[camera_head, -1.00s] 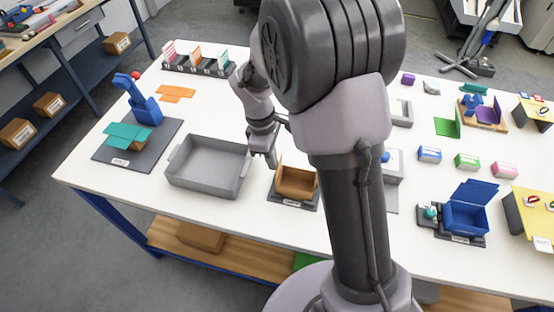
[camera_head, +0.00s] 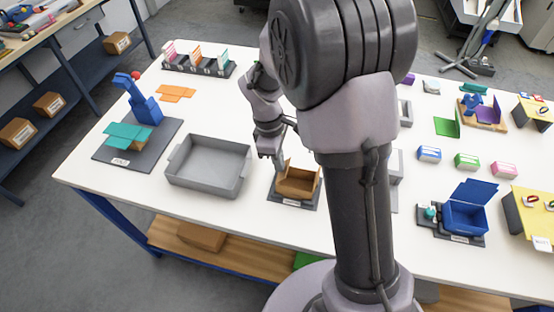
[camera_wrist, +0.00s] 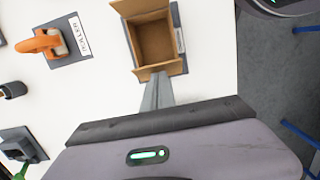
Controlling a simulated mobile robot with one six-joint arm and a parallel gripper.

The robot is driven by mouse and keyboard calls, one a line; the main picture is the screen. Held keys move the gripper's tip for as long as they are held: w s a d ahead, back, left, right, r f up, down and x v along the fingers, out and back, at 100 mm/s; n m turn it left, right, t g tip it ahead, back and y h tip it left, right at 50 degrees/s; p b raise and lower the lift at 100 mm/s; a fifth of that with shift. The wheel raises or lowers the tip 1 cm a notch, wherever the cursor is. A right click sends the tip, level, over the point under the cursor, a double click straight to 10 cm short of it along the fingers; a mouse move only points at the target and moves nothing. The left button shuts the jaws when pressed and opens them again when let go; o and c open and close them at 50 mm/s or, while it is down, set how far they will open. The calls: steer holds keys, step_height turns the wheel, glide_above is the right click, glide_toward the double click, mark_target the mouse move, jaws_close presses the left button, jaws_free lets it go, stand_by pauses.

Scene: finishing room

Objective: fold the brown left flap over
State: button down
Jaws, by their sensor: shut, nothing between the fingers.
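The open brown box (camera_head: 298,186) sits on a dark base plate at the front middle of the white table. Its left flap (camera_head: 288,166) stands up beside my gripper (camera_head: 278,168). In the wrist view the box (camera_wrist: 155,42) shows its hollow inside, with one flap (camera_wrist: 140,8) out at the far edge and the left flap (camera_wrist: 158,71) along the near edge. My gripper (camera_wrist: 157,84) is shut and empty, its tips right at that near flap on the outer side. I cannot tell whether they touch it.
A grey tray (camera_head: 208,167) stands close left of the box. In the wrist view an orange roller (camera_wrist: 45,42) lies on a dark plate beside the box. A blue box (camera_head: 465,216) stands further right. My arm hides the table just right of the brown box.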

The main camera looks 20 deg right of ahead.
stand_by(0.4)
steer(key=shift+s+d+f, duration=0.3)
steer(key=shift+d, duration=0.2)
steer(key=shift+s+d+f+b, duration=0.25)
steer(key=shift+d+f+b, duration=0.05)
steer(key=shift+d+f, duration=0.1)
stand_by(0.6)
steer(key=shift+s+d+f, duration=0.15)
steer(key=shift+d+f, duration=0.05)
steer(key=shift+f, duration=0.25)
stand_by(0.3)
